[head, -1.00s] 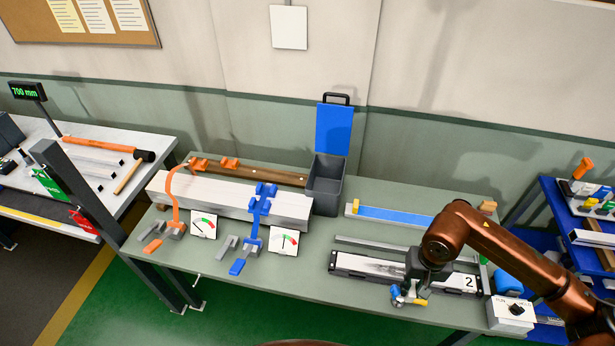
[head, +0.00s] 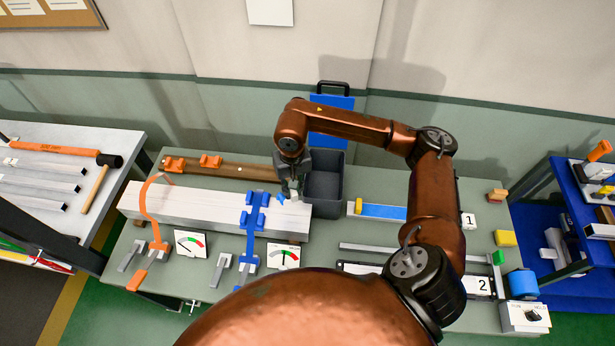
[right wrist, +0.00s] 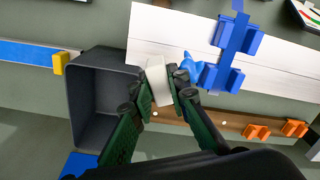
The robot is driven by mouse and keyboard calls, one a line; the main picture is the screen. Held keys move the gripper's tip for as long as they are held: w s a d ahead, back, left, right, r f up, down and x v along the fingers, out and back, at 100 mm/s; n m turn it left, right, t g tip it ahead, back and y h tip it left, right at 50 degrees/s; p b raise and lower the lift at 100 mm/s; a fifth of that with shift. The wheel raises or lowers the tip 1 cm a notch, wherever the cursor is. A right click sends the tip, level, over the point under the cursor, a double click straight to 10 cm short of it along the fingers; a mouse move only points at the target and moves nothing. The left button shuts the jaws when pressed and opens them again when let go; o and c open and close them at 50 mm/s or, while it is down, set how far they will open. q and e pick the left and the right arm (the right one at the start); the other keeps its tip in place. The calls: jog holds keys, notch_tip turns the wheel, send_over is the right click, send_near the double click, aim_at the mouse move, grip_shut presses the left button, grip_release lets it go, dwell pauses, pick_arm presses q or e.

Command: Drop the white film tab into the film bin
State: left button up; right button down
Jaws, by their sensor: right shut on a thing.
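The white film tab (right wrist: 158,80) is between the fingers of my right gripper (right wrist: 160,93) in the right wrist view. In the head view the right gripper (head: 291,190) is shut on it, just left of the bin and over the right end of the pale profile. The film bin (head: 325,210) is a dark grey open box with its blue lid raised behind it. It also shows in the right wrist view (right wrist: 88,60), beside the gripper, with an empty-looking inside. My left gripper is out of view.
A blue clamp (head: 252,215) and an orange clamp (head: 152,215) stand at the long pale profile (head: 200,205). The blue clamp's tip is close to my right gripper. A blue-topped strip (head: 380,212) lies right of the bin. A brown bar (head: 235,172) lies behind the profile.

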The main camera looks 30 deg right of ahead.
jog(key=w+d+m+p, duration=0.2)
jog(key=d+m+p, duration=0.1)
jog(key=d, duration=0.5)
jog(key=w+d+m+p, duration=0.2)
jog(key=d+m+p, duration=0.15)
jog(key=d, duration=0.55)
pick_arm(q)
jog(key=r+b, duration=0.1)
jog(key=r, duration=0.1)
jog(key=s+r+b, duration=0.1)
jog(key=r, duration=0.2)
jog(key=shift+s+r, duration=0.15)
pick_arm(e)
notch_tip(320, 180, down, 7)
jog(key=shift+s, duration=0.25)
jog(key=shift+d+r, duration=0.1)
jog(key=c, duration=1.8)
grip_release()
jog(key=shift+o, duration=0.2)
